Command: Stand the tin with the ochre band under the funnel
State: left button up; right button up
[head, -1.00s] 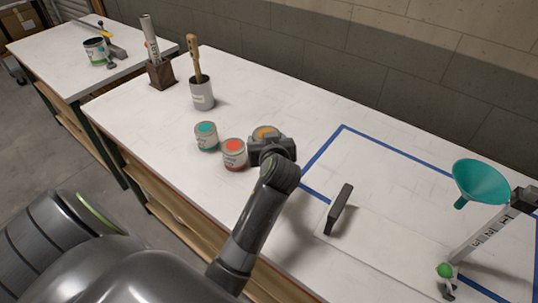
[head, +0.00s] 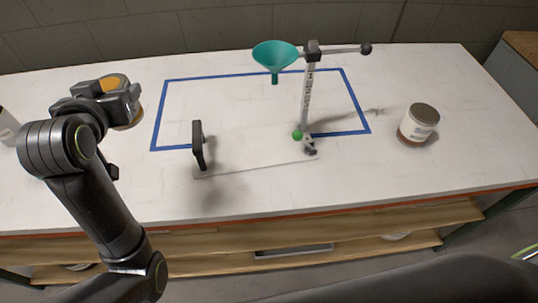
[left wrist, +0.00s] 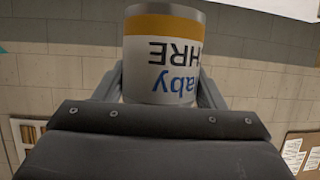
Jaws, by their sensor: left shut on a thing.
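The tin with the ochre band (left wrist: 165,60) is between the fingers of my left gripper (head: 108,92), which is shut on it. In the head view its ochre-spotted top (head: 112,83) shows between the fingers, and a bit of its lower side shows beyond them; the rest is hidden. In the left wrist view the ochre band and upside-down lettering show. The teal funnel (head: 275,55) hangs from a stand (head: 308,90) to the right of the gripper. The space below its spout is empty. My right gripper is not in view.
Blue tape (head: 160,115) outlines a rectangle on the white table. A dark upright block (head: 198,146) stands at the near left of the stand's pale base plate (head: 255,160). A tin with a dark lid (head: 418,123) stands on the right. A pale container (head: 7,128) is cut off at the left edge.

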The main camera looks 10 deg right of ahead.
aim_at(273, 143)
jog(key=k+z, duration=0.2)
jog(key=z, duration=0.2)
jog(key=k+l+z, duration=0.1)
jog(key=z, duration=0.3)
jog(key=k+j+z, duration=0.1)
jog(key=j+z, duration=0.25)
jog(key=k+j+z, duration=0.1)
jog(key=z, duration=0.2)
jog(key=k+j+z, duration=0.15)
jog(key=j+z, duration=0.2)
jog(key=i+j, duration=0.3)
